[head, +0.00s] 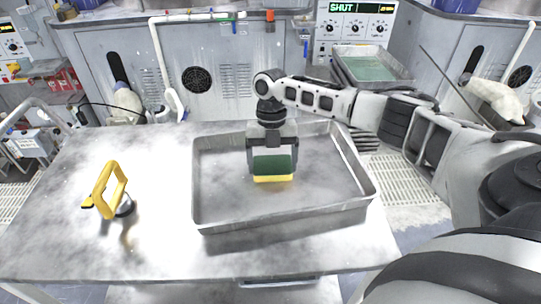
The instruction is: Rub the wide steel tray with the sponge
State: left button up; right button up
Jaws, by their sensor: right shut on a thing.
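The wide steel tray (215,215) lies on the metal table, right of its middle. It is shallow, grey and smudged inside. My right gripper (272,160) reaches in from the right and points down inside the tray. It is shut on the sponge (273,167), which has a green upper layer and a yellow lower layer. The sponge is over the tray floor near its middle; I cannot tell whether it touches the floor. My left gripper does not show.
A yellow-handled tool (108,190) stands on the table (75,240) at the left. The table between it and the tray is clear. A second tray (372,68) with a greenish inside stands behind, beyond the table. Grey machine cabinets line the back.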

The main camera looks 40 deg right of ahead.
aim_at(263, 168)
jog(key=shift+w+a+r+p, duration=0.1)
jog(key=shift+w+a+p, duration=0.1)
jog(key=shift+a, duration=0.25)
jog(key=shift+w+a+p, duration=0.15)
jog(key=shift+a+p, duration=0.05)
jog(key=shift+a, duration=0.2)
jog(key=shift+w+a+r+p, duration=0.1)
jog(key=shift+a+r+p, duration=0.15)
jog(key=shift+p, duration=0.1)
notch_tip(263, 168, up, 3)
jog(key=shift+r+p, duration=0.1)
jog(key=shift+p, duration=1.1)
jog(key=shift+r, duration=0.15)
jog(key=shift+d+r, duration=0.1)
jog(key=shift+r, duration=1.8)
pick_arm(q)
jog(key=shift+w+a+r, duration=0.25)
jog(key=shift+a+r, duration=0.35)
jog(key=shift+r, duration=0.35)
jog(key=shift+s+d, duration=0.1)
